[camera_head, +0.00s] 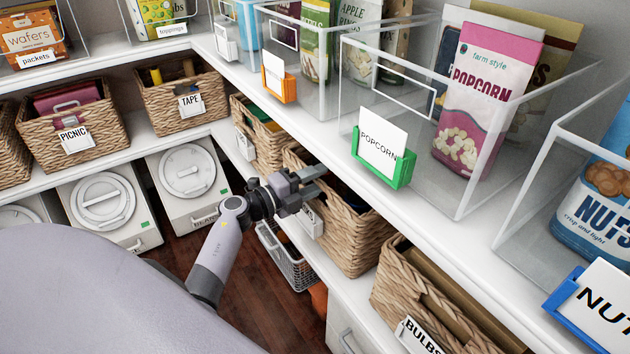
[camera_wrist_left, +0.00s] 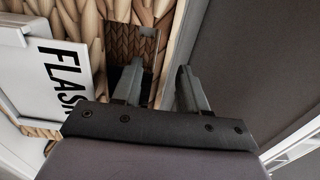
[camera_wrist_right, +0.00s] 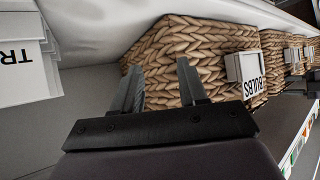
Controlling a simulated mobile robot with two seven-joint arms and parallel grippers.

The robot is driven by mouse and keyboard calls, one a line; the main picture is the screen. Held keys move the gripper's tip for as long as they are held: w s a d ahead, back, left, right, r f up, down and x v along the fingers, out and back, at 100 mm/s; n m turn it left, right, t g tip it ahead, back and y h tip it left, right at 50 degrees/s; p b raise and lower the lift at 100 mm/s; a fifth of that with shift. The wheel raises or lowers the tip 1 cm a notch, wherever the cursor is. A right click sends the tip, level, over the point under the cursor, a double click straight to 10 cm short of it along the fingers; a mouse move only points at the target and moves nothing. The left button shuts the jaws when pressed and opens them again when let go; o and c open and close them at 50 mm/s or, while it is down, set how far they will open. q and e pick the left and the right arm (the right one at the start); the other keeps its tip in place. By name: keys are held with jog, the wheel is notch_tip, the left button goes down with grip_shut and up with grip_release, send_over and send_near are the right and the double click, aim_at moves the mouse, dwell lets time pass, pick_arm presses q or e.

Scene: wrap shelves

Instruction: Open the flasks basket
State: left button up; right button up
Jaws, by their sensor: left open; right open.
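The flasks basket (camera_head: 352,238) is a woven wicker basket on the shelf below the popcorn bin. Its front label (camera_head: 308,219) is partly hidden by my left gripper (camera_head: 312,181). The left wrist view shows the "FLAS…" label (camera_wrist_left: 62,78) at the left and the basket's weave (camera_wrist_left: 118,14) ahead of the fingers. My left gripper (camera_wrist_left: 160,75) is open at the basket's upper front; I cannot tell whether it touches. My right gripper (camera_wrist_right: 162,78) is open beside another wicker basket (camera_wrist_right: 205,48) with a "BULBS" label; it is outside the head view.
The bulbs basket (camera_head: 398,283) stands nearer on the same shelf, and another wicker basket (camera_head: 262,139) farther along. Clear bins with popcorn (camera_head: 487,95) and nuts (camera_head: 600,205) stand on the shelf above. A wire basket (camera_head: 284,262) is below my left gripper. Wooden floor (camera_head: 250,300) is open.

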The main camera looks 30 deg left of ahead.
jog(key=shift+w, duration=0.1)
pick_arm(q)
grip_shut()
jog(key=shift+s, duration=0.15)
pick_arm(e)
jog(key=shift+d, duration=0.1)
